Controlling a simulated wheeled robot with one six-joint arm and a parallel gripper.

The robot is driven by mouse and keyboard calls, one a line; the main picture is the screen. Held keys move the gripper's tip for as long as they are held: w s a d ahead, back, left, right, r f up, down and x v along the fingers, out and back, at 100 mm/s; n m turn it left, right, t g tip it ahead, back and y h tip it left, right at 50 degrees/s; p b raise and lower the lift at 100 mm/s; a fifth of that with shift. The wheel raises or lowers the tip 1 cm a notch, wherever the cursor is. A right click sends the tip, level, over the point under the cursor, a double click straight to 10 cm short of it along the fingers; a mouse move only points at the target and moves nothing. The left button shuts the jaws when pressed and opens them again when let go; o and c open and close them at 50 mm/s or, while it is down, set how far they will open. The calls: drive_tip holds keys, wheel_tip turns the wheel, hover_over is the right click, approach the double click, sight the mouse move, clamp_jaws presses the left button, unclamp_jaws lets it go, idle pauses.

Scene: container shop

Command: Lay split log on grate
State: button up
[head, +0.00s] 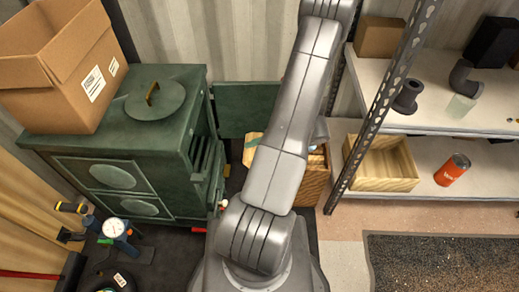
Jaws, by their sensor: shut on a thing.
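The green stove (120,165) stands at the left. Its door (243,108) is swung open at the back right. The stove's dark opening with bars (203,160) faces right, seen at a steep angle; I cannot make out the grate inside clearly. A brown woven basket (316,180) stands right of the stove, partly behind my arm. I cannot clearly identify the split log. My gripper is hidden behind my arm.
An open cardboard box (60,55) and a round lid (155,100) sit on the stove top. A metal shelf unit (440,150) at the right holds a wooden tray (382,170) and an orange can (452,170). Tools and a dial gauge (113,228) lie at the lower left.

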drive_tip(key=a+f+b, duration=0.1)
drive_tip(key=a+b, duration=0.2)
drive_tip(key=a, duration=0.6)
drive_tip(key=w+a+f+b, duration=0.1)
drive_tip(key=a+b, duration=0.3)
drive_tip(key=a, duration=0.6)
drive_tip(key=w+a+f+b, duration=0.1)
drive_tip(key=a+b, duration=0.3)
drive_tip(key=a, duration=0.5)
drive_tip(key=shift+a+f, duration=0.4)
drive_tip(key=shift+f, duration=0.35)
drive_tip(key=shift+w+a+f, duration=0.1)
drive_tip(key=shift+a, duration=0.25)
drive_tip(key=shift+d+f+b, duration=0.1)
drive_tip(key=shift+f+b, duration=0.45)
drive_tip(key=shift+f, duration=0.4)
drive_tip(key=o, duration=1.2)
drive_tip(key=shift+f, duration=0.1)
drive_tip(key=shift+d+f, duration=0.1)
